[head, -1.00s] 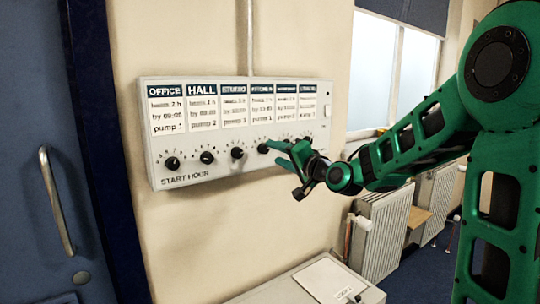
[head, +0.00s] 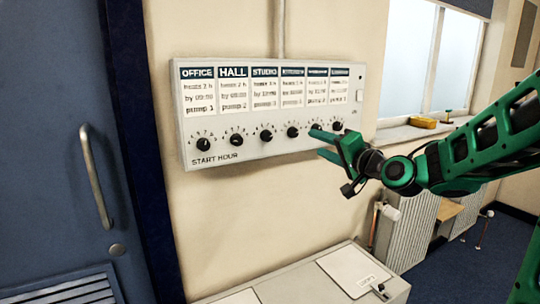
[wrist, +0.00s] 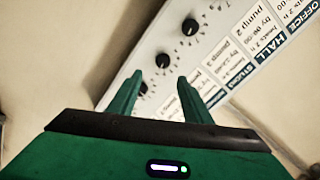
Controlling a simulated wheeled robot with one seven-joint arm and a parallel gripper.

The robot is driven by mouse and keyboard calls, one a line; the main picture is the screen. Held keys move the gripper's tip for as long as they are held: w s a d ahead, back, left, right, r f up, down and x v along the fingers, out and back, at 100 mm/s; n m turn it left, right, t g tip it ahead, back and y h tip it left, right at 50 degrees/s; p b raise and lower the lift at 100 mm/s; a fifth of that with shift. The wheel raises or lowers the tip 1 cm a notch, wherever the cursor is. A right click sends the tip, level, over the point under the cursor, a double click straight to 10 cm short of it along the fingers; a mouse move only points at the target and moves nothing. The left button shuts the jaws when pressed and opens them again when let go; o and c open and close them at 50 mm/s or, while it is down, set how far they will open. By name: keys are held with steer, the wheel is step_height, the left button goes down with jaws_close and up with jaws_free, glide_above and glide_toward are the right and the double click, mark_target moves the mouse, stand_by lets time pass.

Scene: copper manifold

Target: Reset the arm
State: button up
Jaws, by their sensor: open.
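My green arm reaches in from the right in the head view. My gripper (head: 329,144) is open and empty, in front of the right part of the control panel (head: 262,158). One finger overlaps the area of the right-hand knobs, and I cannot tell whether it touches the panel. In the wrist view the two green fingers of my gripper (wrist: 160,95) stand apart, with the panel tilted behind them. Several black knobs line the panel, among them the leftmost knob (head: 204,144). Knobs at the right are partly hidden by my gripper.
A blue door (head: 50,200) with a metal handle (head: 95,175) stands at the left. A pale cabinet (head: 235,285) is below the panel. Radiators (head: 408,232) and a windowsill (head: 400,133) with a yellow object (head: 423,122) are at the right.

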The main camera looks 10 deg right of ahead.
steer(key=s+d+f+n+g+h, duration=0.25)
steer(key=s+d+f+g, duration=0.25)
steer(key=s+f, duration=0.35)
steer(key=s+d+f+n+g+h, duration=0.1)
steer(key=s+d+f+g+h, duration=0.25)
steer(key=s+f, duration=0.5)
steer(key=s+d+f+g, duration=0.1)
steer(key=s+g, duration=0.2)
steer(key=s, duration=0.4)
steer(key=s+d+f+m+g, duration=0.1)
steer(key=s+d+f+g, duration=0.1)
steer(key=s, duration=0.6)
steer(key=s+d+f+g, duration=0.1)
steer(key=s+g, duration=0.2)
steer(key=s, duration=0.5)
steer(key=shift+d+f+g+y, duration=0.3)
steer(key=shift+f+g, duration=0.05)
steer(key=shift+w+f, duration=0.25)
steer(key=shift+w, duration=0.35)
